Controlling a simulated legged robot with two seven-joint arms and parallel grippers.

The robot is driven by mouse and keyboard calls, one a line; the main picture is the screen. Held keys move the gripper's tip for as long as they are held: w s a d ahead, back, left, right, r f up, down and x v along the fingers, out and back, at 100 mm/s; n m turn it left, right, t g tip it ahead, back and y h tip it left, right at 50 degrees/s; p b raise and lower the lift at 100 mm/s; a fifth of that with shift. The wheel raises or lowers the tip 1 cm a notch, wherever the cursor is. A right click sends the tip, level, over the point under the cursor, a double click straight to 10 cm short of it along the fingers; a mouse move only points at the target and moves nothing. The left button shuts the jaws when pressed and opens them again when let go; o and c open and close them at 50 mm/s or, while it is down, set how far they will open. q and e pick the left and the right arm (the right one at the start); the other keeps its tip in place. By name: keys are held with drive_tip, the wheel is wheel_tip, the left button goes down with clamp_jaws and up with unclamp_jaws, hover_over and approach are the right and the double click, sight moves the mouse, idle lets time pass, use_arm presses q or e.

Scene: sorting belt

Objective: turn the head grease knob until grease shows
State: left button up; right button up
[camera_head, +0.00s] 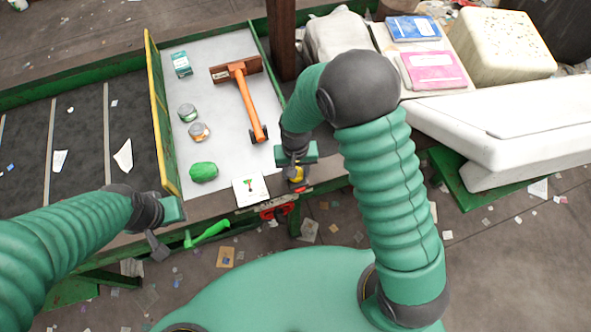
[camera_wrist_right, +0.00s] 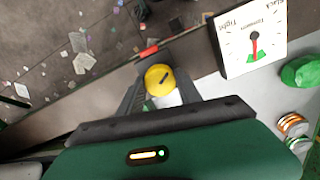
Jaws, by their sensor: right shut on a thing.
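In the head view the knob (camera_head: 297,174) is partly covered by the gripper (camera_head: 294,168), at the near end of the white belt.
A white gauge plate (camera_wrist_right: 252,38) with a red needle stands beside the knob. A bright green handle (camera_head: 207,234) and a red part (camera_head: 277,210) sit at the near edge.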

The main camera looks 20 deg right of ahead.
drive_tip(key=shift+w+r+n, duration=0.15)
drive_tip(key=shift+w+n, duration=0.1)
drive_tip(key=shift+n, duration=0.75)
drive_tip(key=o, duration=1.1)
drive_tip(key=shift+o, duration=1.3)
drive_tip(key=shift+s, duration=0.1)
wheel_tip(320, 180, up, 16)
drive_tip(key=b, duration=0.2)
drive_tip(key=shift+r, duration=0.25)
